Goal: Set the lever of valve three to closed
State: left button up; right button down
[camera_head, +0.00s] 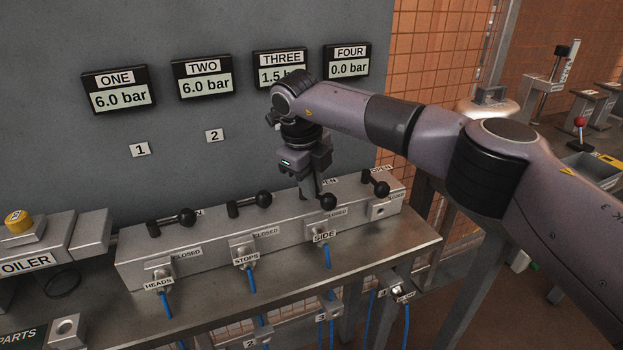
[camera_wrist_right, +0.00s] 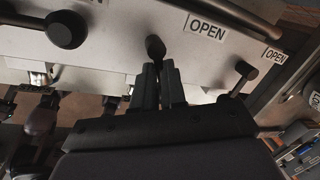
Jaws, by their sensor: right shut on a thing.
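The valve block (camera_head: 215,241) carries a row of black levers with ball knobs. My right gripper (camera_head: 311,193) points down at the third lever and is shut on it. The lever's black knob (camera_head: 327,202) sticks out right of the fingers, towards the front; its pivot is hidden behind the gripper. OPEN and CLOSED (camera_head: 337,213) labels lie behind and in front of it. In the right wrist view the fingers (camera_wrist_right: 159,75) are closed together near a dark lever part (camera_wrist_right: 155,47) beside an OPEN label. Display three (camera_head: 279,71) reads 1.5 bar, partly covered by my arm. My left gripper is not in view.
Lever two (camera_head: 263,199) stands left of the gripper and lever four (camera_head: 381,188) close on its right. Lever one (camera_head: 187,217) is farther left. Displays one and two read 6.0 bar, display four 0.0 bar. Blue hoses hang in front of the block.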

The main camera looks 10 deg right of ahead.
jog(key=m, duration=0.1)
jog(key=m+p, duration=0.1)
jog(key=m, duration=0.1)
jog(key=shift+s+a+r+g, duration=0.1)
jog(key=shift+a+g, duration=0.2)
jog(key=shift+a, duration=0.1)
jog(key=shift+a+m, duration=0.2)
jog(key=shift+m, duration=1.1)
jog(key=c, duration=1.2)
grip_release()
jog(key=r, duration=0.2)
jog(key=a+r, duration=0.1)
jog(key=r, duration=0.4)
jog(key=shift+s+a+p, duration=0.1)
jog(key=shift+a+p, duration=0.15)
jog(key=shift+p, duration=0.05)
